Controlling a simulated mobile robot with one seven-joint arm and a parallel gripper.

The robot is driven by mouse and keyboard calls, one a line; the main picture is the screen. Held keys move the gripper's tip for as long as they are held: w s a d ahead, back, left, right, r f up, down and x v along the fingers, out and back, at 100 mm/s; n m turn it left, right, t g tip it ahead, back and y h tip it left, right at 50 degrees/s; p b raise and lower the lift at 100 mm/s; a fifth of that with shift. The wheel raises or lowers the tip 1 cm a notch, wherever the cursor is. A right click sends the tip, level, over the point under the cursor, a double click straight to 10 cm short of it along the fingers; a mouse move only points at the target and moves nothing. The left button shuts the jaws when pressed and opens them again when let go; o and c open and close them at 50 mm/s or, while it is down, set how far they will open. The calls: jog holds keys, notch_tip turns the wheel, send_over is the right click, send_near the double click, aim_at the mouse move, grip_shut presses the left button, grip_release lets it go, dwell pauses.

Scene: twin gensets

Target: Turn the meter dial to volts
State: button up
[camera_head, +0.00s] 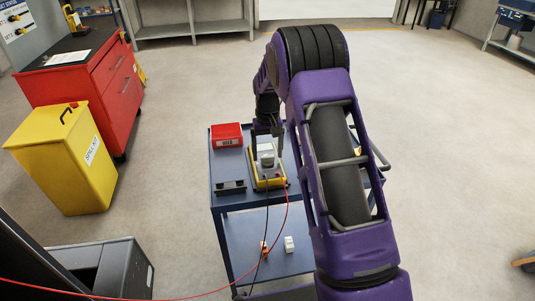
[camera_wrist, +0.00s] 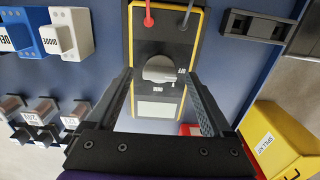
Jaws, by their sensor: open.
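The meter (camera_head: 268,184) lies on the blue cart top, with a yellow edge and a dark face. In the wrist view the meter (camera_wrist: 196,50) shows its round grey dial (camera_wrist: 158,66) between my fingertips. A small label beside the dial is too small to read surely. A red lead and a black lead run from the meter's end. My gripper (camera_wrist: 160,78) is open, with one finger on each side of the dial; I cannot tell whether they touch it. In the head view my gripper (camera_head: 267,143) is over the meter, partly hiding it.
The blue cart (camera_head: 224,206) also bears a red box (camera_head: 227,135) and a black holder (camera_head: 230,187). Blue and white labelled blocks (camera_wrist: 62,38) stand beside the meter. A yellow spill kit bin (camera_head: 65,160) and red cabinet (camera_head: 75,80) stand left. Leads trail over the cart's front.

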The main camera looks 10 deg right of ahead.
jog(key=shift+f, duration=0.35)
grip_shut()
jog(key=shift+m, duration=0.3)
jog(key=m, duration=0.4)
jog(key=shift+m+p, duration=0.3)
jog(key=shift+m, duration=1.7)
